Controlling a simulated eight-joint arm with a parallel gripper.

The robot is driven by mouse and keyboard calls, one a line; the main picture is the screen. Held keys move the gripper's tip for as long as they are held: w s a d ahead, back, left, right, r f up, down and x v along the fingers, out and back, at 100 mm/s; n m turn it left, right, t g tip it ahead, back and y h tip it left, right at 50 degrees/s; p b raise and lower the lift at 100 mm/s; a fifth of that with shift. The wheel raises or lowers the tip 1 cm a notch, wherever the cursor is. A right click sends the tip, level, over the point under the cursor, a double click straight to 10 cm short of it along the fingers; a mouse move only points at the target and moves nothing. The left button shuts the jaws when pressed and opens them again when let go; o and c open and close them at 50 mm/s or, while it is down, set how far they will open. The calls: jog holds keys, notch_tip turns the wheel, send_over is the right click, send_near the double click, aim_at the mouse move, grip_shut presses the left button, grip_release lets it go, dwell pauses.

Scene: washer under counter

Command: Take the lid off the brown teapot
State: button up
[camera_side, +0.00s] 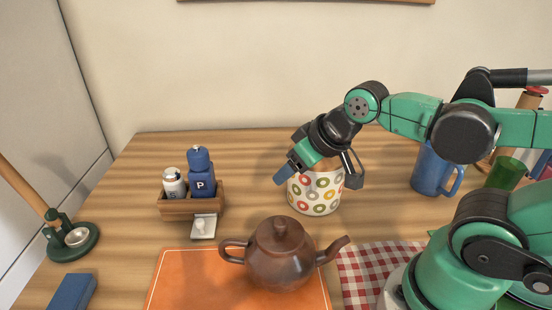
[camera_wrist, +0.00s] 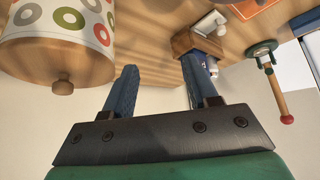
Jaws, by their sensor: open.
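The brown teapot (camera_side: 275,268) stands upright on the orange mat in the side view, its spout to the right and its handle to the left. Its lid (camera_side: 280,234) is seated on top, with a round knob. My gripper (camera_side: 284,175) is open and empty, above and behind the teapot, apart from it, in front of the spotted canister. In the wrist view the two blue fingers of my gripper (camera_wrist: 160,85) are spread with nothing between them. The teapot is not in the wrist view.
The spotted canister (camera_side: 316,194) is close by my gripper; it also shows in the wrist view (camera_wrist: 60,45). A wooden caddy (camera_side: 180,204) with two shakers is at left. A blue mug (camera_side: 432,172) and checkered cloth (camera_side: 375,270) are at right. The orange mat (camera_side: 180,275) is bare left of the teapot.

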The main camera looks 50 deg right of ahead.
jog(key=shift+o, duration=1)
jog(key=r+n+g+y, duration=0.2)
jog(key=n+g+y, duration=0.25)
jog(key=n, duration=0.65)
send_over(281, 222)
jog(key=s+d, duration=0.1)
jog(key=d, duration=0.1)
jog(key=shift+s+f+h, duration=0.1)
jog(key=shift+f+h, duration=0.1)
jog(key=shift+h, duration=0.25)
jog(key=shift+a+f, duration=0.1)
jog(key=shift+x, duration=2.65)
grip_shut()
